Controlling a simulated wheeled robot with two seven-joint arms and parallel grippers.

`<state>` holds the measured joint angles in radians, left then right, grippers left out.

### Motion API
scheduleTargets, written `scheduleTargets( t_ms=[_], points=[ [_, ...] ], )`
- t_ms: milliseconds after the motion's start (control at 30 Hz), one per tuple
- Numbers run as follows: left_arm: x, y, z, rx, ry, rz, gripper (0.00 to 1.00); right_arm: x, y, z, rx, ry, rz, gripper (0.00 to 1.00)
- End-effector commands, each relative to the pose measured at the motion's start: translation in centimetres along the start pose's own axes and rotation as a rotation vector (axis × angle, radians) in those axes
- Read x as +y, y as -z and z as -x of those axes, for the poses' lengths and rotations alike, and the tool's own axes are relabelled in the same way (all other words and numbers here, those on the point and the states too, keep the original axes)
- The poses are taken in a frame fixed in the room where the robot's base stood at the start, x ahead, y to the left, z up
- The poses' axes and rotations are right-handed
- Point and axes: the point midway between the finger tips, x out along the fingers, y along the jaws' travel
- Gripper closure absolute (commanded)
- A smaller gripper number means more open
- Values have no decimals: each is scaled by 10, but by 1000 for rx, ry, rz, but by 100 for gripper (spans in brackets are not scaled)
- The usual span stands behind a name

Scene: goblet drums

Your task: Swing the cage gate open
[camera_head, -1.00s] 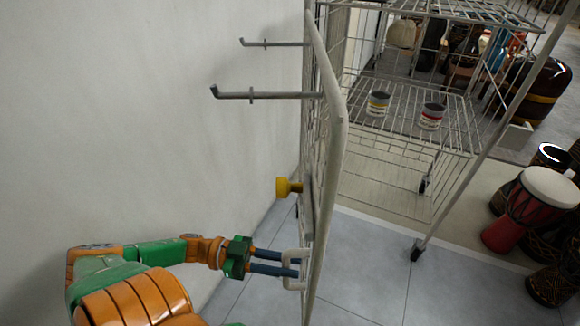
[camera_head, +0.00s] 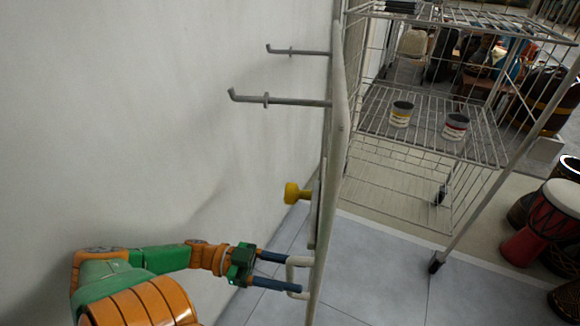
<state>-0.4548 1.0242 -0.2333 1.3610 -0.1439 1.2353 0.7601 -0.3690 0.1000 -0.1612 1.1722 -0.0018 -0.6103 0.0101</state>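The cage gate (camera_head: 337,120) stands swung out toward me and shows almost edge-on, left of the cage's opening. A pale loop handle (camera_head: 291,262) sticks out from its lower left side. My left gripper (camera_head: 280,271) comes in from the left with its two blue fingers apart, one above and one below, at the handle. Whether the fingers touch the handle I cannot tell. A yellow knob (camera_head: 293,193) sits on the gate above the handle. The wire cage (camera_head: 395,150) is open beside the gate. My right gripper is not in view.
Two grey hooks (camera_head: 275,99) stick out left from the gate. A white wall (camera_head: 150,110) stands close on the left. Two cans (camera_head: 401,113) stand on the cage shelf. Drums (camera_head: 545,222) stand at the right. The grey floor (camera_head: 385,275) before the cage is clear.

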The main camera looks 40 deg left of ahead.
Motion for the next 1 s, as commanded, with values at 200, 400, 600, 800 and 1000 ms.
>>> scheduleTargets(
  t_ms=[200,400,600,800,1000],
  points=[
    [-1,1,0,3,1,-2,48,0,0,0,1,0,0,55],
    [0,25,0,0,0,-2,48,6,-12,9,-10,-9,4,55],
    [15,57,-1,2,-1,2,48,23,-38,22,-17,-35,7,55],
    [44,93,-4,7,-5,4,48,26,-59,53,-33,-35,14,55],
    [84,114,-8,6,-1,5,48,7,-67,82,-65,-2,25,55]
  ],
)
